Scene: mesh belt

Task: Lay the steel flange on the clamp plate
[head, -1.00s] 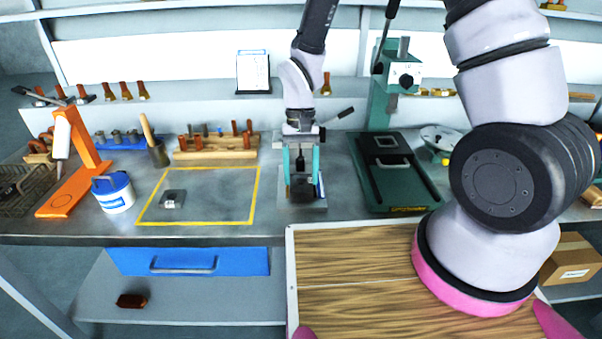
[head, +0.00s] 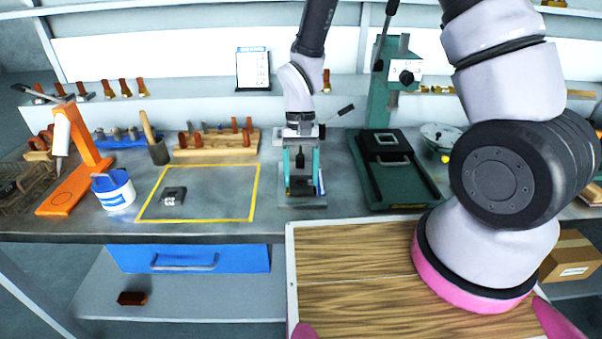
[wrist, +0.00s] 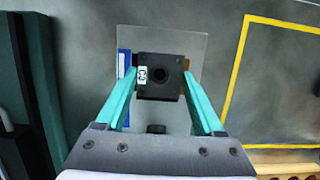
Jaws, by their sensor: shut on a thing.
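A dark square block with a round hole and a small white label, which I take as the steel flange (wrist: 172,90), is between the teal fingers of my gripper (wrist: 160,72) in the wrist view. My gripper is shut on its two sides. Below it is a pale grey plate, which I take as the clamp plate (wrist: 175,38), with a blue strip at one edge and an amber piece at the other. In the head view my gripper (head: 302,186) is low over this plate (head: 305,201). Whether the flange touches the plate I cannot tell.
A green press (head: 395,175) stands close on the right. A wooden rack (head: 218,147) is behind the outline.

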